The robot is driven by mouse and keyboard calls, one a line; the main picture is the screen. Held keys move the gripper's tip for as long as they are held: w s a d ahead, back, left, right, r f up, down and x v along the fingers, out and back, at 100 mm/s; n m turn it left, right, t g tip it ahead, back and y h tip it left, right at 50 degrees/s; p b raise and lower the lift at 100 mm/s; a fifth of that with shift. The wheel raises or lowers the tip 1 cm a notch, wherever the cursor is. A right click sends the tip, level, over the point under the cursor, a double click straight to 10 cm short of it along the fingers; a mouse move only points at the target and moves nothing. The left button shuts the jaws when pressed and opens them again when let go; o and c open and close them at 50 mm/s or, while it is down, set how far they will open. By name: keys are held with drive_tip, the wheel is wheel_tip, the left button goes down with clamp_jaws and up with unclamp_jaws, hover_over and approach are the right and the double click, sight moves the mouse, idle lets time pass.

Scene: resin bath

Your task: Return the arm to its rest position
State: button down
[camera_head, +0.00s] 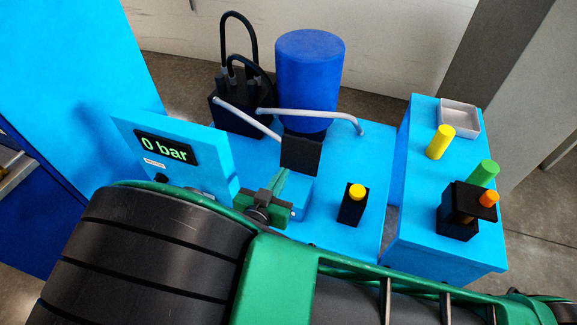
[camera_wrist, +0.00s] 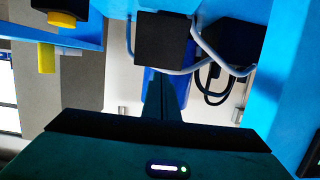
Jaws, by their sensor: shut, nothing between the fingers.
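My gripper (camera_head: 282,178) is in the middle of the head view, in front of the black block (camera_head: 300,153) below the blue cylinder (camera_head: 309,80). Its green fingers are together with nothing between them. In the wrist view the shut fingers (camera_wrist: 162,90) point toward the black block (camera_wrist: 163,38). I cannot tell how far the fingertips are from the block. My large black and green arm fills the lower part of the head view and hides what is behind it.
A panel reading 0 bar (camera_head: 165,149) stands left. A black box with a yellow button (camera_head: 357,192) is right of my gripper. The right blue cabinet (camera_head: 415,175) holds a yellow cylinder (camera_head: 440,142), a green cylinder (camera_head: 484,173), an orange-topped black block (camera_head: 459,212) and a grey tray (camera_head: 459,103).

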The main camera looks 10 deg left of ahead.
drive_tip(key=w+d+r+m+g+h, duration=0.1)
drive_tip(key=w+d+g+h, duration=0.2)
drive_tip(key=d, duration=0.4)
drive_tip(key=w+d+r+m+g+h, duration=0.1)
drive_tip(key=w+d+r+g, duration=0.15)
drive_tip(key=w+d, duration=0.4)
drive_tip(key=d+r+g+y, duration=0.1)
drive_tip(key=d+r+g, duration=0.2)
drive_tip(key=d, duration=0.6)
drive_tip(key=d+r+g+y, duration=0.1)
drive_tip(key=d+r+g, duration=0.2)
drive_tip(key=d, duration=0.5)
drive_tip(key=s+d+r+n+y, duration=0.35)
drive_tip(key=s+d+r, duration=0.45)
drive_tip(key=d+r, duration=0.4)
drive_tip(key=s+d+f+m+g, duration=0.1)
drive_tip(key=s+d+m+g, duration=0.1)
drive_tip(key=s+d, duration=0.4)
drive_tip(key=s+d+f+m+g, duration=0.1)
drive_tip(key=s+d+m, duration=0.3)
drive_tip(key=s, duration=0.7)
drive_tip(key=shift+s+d+f+m+g, duration=0.25)
drive_tip(key=shift+d+f+m+g, duration=0.15)
drive_tip(key=shift+d, duration=0.6)
